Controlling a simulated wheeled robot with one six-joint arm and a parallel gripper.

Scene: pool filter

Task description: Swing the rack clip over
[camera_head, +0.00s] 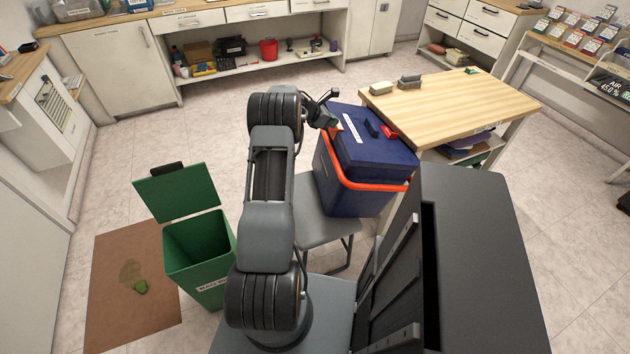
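No part is clearly recognisable as the rack clip. A blue box (370,180) with an orange-red handle (345,165) stands on a grey stool-like stand (325,228). On its lid lie a small red piece (389,131) and a dark blue piece (372,128); either might be a clip, but I cannot tell. My gripper (331,108) is at the back left corner of the box's lid, close to it. Its fingers are small and partly hidden by my wrist, so I cannot tell whether they are open or touch the box.
The tiled floor behind the box is clear.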

